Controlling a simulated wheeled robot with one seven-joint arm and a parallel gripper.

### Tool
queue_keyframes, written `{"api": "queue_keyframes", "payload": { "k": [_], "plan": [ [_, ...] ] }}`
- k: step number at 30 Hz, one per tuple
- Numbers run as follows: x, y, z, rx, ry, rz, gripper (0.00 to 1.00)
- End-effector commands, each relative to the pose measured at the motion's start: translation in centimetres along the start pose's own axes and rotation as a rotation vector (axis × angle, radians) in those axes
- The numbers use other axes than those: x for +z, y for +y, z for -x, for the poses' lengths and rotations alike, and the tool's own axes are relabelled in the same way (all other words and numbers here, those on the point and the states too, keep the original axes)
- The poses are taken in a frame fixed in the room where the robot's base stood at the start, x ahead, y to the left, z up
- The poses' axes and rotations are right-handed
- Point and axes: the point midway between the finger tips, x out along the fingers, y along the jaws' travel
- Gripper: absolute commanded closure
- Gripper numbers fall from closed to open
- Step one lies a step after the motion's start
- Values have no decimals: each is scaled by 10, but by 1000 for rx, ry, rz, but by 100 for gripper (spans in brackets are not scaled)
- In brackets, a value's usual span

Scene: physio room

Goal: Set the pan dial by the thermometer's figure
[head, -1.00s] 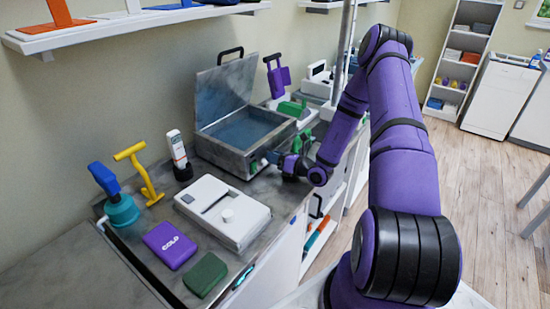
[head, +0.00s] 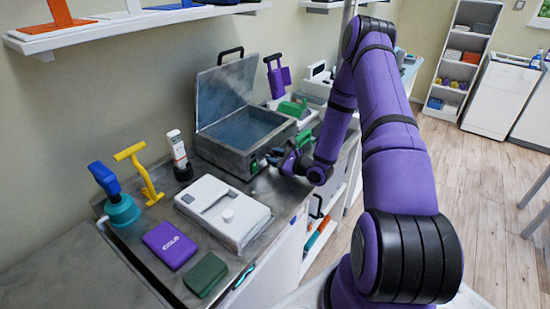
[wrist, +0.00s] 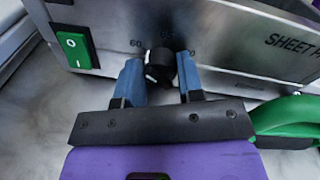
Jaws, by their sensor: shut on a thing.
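The steel pan (head: 228,150) stands on the worktop with its lid up and what looks like water inside. In the wrist view its front carries a black dial (wrist: 160,66) between the figures 60, 65 and a partly hidden one ending in 0. The dial's white mark shows at its lower left. My gripper (head: 271,160) is shut on the dial, a blue finger on each side. The white thermometer (head: 177,147) stands upright in a black holder left of the pan; its figure is too small to read.
A green rocker switch (wrist: 73,50) sits left of the dial. A green handle-like thing (wrist: 290,122) is close at the gripper's right. A white device (head: 225,211), a purple COLD pack (head: 169,244) and a green block (head: 205,275) lie in front on the worktop.

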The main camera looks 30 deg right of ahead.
Motion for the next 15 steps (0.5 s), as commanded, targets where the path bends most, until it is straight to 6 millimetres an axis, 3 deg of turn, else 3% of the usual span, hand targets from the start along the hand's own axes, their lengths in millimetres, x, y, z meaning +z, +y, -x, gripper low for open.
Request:
{"api": "queue_keyframes", "payload": {
  "k": [15],
  "plan": [
    [0,0,0,-5,8,117,89]
  ]
}}
